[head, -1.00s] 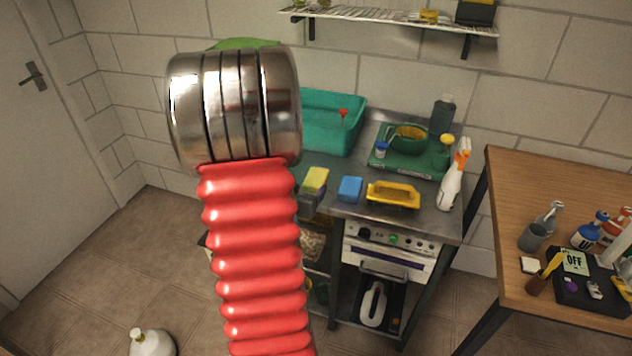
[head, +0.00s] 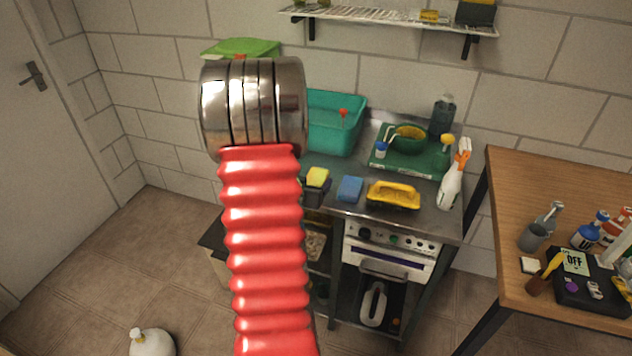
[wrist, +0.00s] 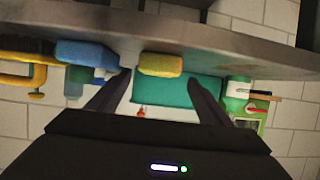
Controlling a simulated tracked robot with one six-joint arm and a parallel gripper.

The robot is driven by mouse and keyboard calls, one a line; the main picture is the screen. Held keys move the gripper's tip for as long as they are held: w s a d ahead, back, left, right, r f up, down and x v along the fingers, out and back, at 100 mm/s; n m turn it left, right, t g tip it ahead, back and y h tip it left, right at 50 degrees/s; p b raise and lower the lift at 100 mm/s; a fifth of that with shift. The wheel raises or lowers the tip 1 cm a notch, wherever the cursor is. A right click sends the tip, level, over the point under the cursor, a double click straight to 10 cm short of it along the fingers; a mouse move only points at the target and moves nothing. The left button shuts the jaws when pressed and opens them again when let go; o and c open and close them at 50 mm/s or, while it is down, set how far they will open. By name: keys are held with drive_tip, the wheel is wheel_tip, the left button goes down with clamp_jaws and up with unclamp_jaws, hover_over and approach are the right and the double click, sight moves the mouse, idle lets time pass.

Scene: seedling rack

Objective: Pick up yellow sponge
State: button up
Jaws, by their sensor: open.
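The yellow sponge (head: 318,176) lies at the front left edge of the metal counter (head: 425,221), left of a blue sponge (head: 350,188). In the wrist view, which looks upside down, the yellow sponge (wrist: 160,65) appears between my two fingertips, with the blue sponge (wrist: 87,53) to its left. My gripper (wrist: 158,78) is open and empty, one finger on each side of the yellow sponge in the picture. The remaining depth to it is hard to tell. In the head view, my dark gripper (head: 316,190) covers the sponge's lower front; my red arm hides part of the left side.
A teal basin (head: 335,125) is behind, and a green tray (head: 408,163) holds a bowl. The wooden table (head: 560,185) is at right.

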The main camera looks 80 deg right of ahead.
sight(315, 178)
drive_tip(key=shift+x, duration=2.25)
drive_tip(key=shift+s+f, duration=0.1)
drive_tip(key=shift+s, duration=0.05)
drive_tip(key=shift+c, duration=0.2)
drive_tip(key=c, duration=1.1)
